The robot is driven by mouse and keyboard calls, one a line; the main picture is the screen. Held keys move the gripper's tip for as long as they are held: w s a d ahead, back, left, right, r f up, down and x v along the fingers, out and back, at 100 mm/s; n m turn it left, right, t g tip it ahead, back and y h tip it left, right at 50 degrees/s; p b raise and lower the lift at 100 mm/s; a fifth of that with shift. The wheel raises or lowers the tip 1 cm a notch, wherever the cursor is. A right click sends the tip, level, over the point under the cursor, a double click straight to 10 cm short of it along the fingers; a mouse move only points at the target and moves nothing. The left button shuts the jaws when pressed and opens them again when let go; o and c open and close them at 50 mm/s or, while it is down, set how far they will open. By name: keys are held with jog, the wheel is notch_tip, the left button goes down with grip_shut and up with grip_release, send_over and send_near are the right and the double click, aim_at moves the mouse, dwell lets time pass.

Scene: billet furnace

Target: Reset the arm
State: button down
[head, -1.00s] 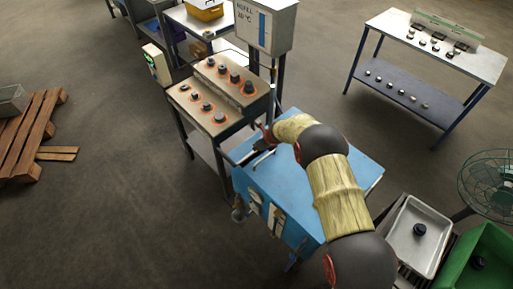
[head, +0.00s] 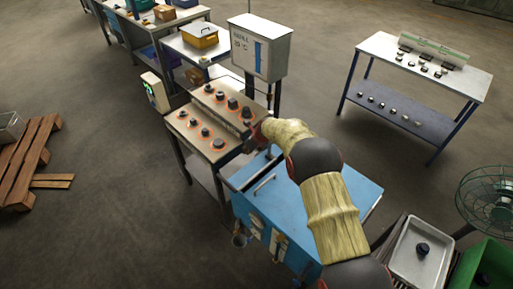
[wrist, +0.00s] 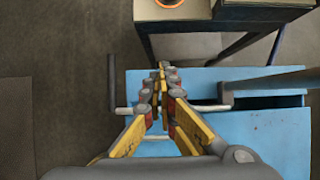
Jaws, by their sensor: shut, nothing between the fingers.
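My arm, in a pale sleeve with dark joints, reaches from the lower right over the blue cabinet (head: 350,190) in the head view. My gripper is mostly hidden there beside the stepped rack. In the wrist view my gripper (wrist: 162,72) has its yellow fingers drawn together at the tips, with nothing between them. It is above the blue cabinet (wrist: 265,140), which has a bar handle across it behind the fingers. In the head view this handle (head: 264,183) shows below the gripper.
The stepped rack (head: 205,105) holds several dark pieces on orange-ringed spots, close to my gripper. A grey sign box (head: 260,48) stands behind it. A grey tray (head: 405,270), a green crate (head: 470,272) and a fan (head: 490,200) are at lower right.

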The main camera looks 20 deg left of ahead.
jog(key=shift+a+r, duration=0.1)
jog(key=s+d+f+n+g+h, duration=0.2)
jog(key=s+d+f+n+g, duration=0.1)
jog(key=s+d+n, duration=0.8)
jog(key=s+d+r+n+h+b, duration=0.1)
jog(key=s+d+r+n+b, duration=0.4)
jog(key=d+r, duration=0.55)
jog(key=s+d+r+n+h+b, duration=0.15)
jog(key=s+d+r+n, duration=0.5)
jog(key=d, duration=0.75)
jog(key=s+d+r+t+b, duration=0.3)
jog(key=s+d+b, duration=0.2)
jog(key=s+d, duration=0.3)
jog(key=s+d+r+t+h+b, duration=0.1)
jog(key=s+d+b, duration=0.5)
jog(key=d, duration=0.7)
jog(key=shift+s+d+r+t+b, duration=0.3)
jog(key=shift+s+d+r+t, duration=0.1)
jog(key=shift+s+r+t, duration=0.75)
